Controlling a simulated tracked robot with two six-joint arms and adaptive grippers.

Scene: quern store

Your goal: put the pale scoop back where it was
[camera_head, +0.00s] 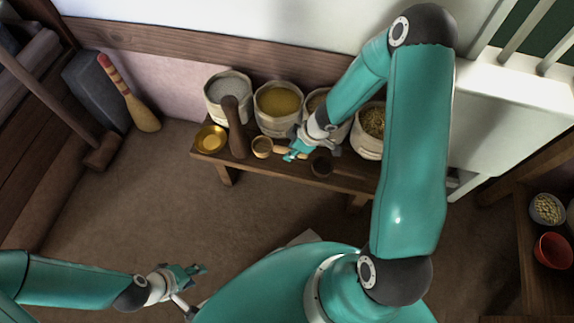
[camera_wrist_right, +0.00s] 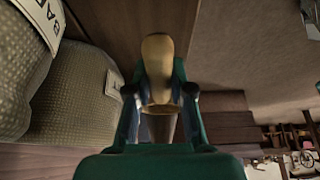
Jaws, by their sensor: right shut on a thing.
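The pale scoop (camera_head: 262,147) is at the front of the low wooden bench, with its round bowl to the left and its handle towards my right gripper (camera_head: 292,154). My right gripper is shut on the scoop's handle. In the right wrist view the pale scoop (camera_wrist_right: 157,60) shows between the two fingers (camera_wrist_right: 159,92). I cannot tell whether the scoop touches the bench top. A dark scoop (camera_head: 321,164) is just right of my right gripper. My left gripper (camera_head: 193,277) is low over the floor, away from the bench; its finger opening is unclear.
On the bench (camera_head: 200,154) stand several sacks, including a white-filled one (camera_head: 228,87), a yellow-filled one (camera_head: 278,101) and a grain one (camera_head: 371,128). A brass dish (camera_head: 210,139) and a tall dark wooden pestle (camera_head: 235,128) stand left of the scoop. Bowls (camera_head: 552,250) are at far right.

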